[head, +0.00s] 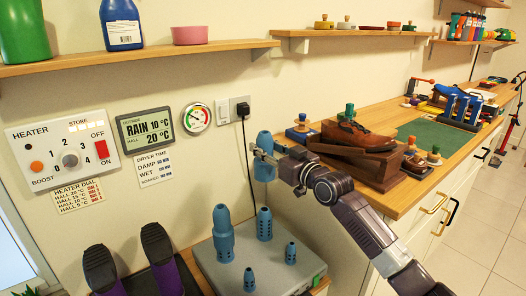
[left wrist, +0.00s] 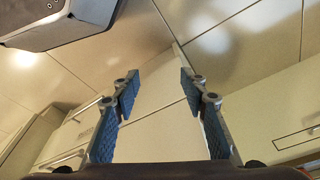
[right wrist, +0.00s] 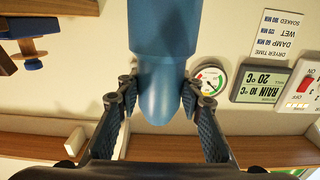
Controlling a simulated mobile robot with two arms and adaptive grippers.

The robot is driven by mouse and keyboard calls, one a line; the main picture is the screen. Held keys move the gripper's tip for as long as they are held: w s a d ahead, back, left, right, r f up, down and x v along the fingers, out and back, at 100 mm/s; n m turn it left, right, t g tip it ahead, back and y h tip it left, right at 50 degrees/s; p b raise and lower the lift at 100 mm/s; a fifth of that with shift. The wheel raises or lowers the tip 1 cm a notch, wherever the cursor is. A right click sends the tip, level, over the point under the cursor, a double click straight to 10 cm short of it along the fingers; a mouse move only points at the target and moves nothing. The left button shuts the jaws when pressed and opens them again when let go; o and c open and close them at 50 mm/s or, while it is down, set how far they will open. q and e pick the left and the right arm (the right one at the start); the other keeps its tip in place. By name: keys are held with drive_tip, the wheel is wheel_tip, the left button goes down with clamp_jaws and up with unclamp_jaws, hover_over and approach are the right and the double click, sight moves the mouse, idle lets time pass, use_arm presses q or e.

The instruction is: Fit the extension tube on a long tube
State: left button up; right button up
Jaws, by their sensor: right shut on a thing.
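My right gripper (head: 262,158) is shut on a blue extension tube (head: 264,141) with a rounded top. It holds the tube roughly upright in the air above the grey dryer box (head: 215,270). In the right wrist view the tube (right wrist: 160,40) lies between the fingers. On the box stand a long blue tube (head: 264,224), a taller blue tube (head: 222,234) that looks stacked, and two short slotted tubes (head: 249,280) (head: 291,253). In the head view, the long tube is below the held tube, with a gap between them. My left gripper (left wrist: 159,78) is open and empty, seen only in its wrist view.
Shelves (head: 150,57) run above. A black plug and cord (head: 243,110) hang on the wall behind the held tube.

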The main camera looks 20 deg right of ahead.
use_arm(q)
drive_tip(key=s+f, duration=0.4)
drive_tip(key=f, duration=0.5)
drive_tip(key=shift+s+a+f+g, duration=0.15)
drive_tip(key=shift+a+f+g, duration=0.1)
drive_tip(key=shift+f+g, duration=0.1)
use_arm(e)
drive_tip(key=shift+f+b, duration=0.5)
drive_tip(key=shift+f, duration=0.05)
drive_tip(key=shift+f+b, duration=0.7)
drive_tip(key=shift+f, duration=0.15)
drive_tip(key=shift+f+b, duration=0.75)
drive_tip(key=shift+f, duration=0.1)
use_arm(q)
drive_tip(key=w+r, duration=0.2)
drive_tip(key=r, duration=0.6)
drive_tip(key=w+r+t+b, duration=0.1)
drive_tip(key=w+r, duration=0.2)
drive_tip(key=r, duration=0.5)
drive_tip(key=shift+w+d, duration=0.25)
drive_tip(key=shift+w, duration=0.1)
use_arm(e)
drive_tip(key=shift+f, duration=0.65)
use_arm(q)
drive_tip(key=shift+r, duration=0.15)
drive_tip(key=shift+w, duration=0.1)
